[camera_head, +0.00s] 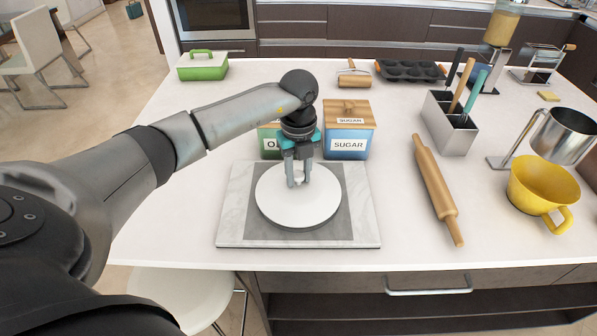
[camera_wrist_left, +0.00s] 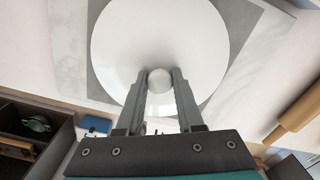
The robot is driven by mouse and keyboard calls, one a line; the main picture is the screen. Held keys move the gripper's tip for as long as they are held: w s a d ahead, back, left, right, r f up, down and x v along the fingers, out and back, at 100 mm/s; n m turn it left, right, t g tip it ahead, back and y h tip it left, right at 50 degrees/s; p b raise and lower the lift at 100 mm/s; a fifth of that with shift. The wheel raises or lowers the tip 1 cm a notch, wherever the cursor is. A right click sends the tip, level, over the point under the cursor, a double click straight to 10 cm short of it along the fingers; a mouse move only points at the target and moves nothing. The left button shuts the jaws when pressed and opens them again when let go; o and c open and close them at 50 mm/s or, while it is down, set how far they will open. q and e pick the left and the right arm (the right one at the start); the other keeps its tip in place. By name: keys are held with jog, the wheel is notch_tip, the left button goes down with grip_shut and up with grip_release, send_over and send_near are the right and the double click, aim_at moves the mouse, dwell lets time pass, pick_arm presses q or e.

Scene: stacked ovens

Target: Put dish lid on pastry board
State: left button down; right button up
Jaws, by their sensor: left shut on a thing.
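The dish lid (camera_head: 297,205) is a round white disc with a small white knob. It lies over the grey centre of the pastry board (camera_head: 231,225), a marble-edged slab near the front of the counter. My left gripper (camera_head: 298,184) points down at the lid's middle, its two fingers shut on the knob. In the left wrist view the lid (camera_wrist_left: 120,45) fills the upper middle, with the knob between the fingertips (camera_wrist_left: 160,80). I cannot tell whether the lid touches the board or hovers just above it. My right gripper is not in view.
A blue sugar canister (camera_head: 347,140) and a partly hidden green canister (camera_head: 268,142) stand just behind the board. To the right are a rolling pin (camera_head: 437,190), a utensil holder (camera_head: 449,125) and a yellow cup (camera_head: 541,187). The counter left of the board is clear.

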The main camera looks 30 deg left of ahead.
aim_at(298, 173)
pick_arm(q)
jog(key=c, duration=0.5)
grip_release()
jog(key=shift+f, duration=0.1)
jog(key=shift+c, duration=0.2)
notch_tip(298, 173, up, 13)
jog(key=shift+p, duration=0.35)
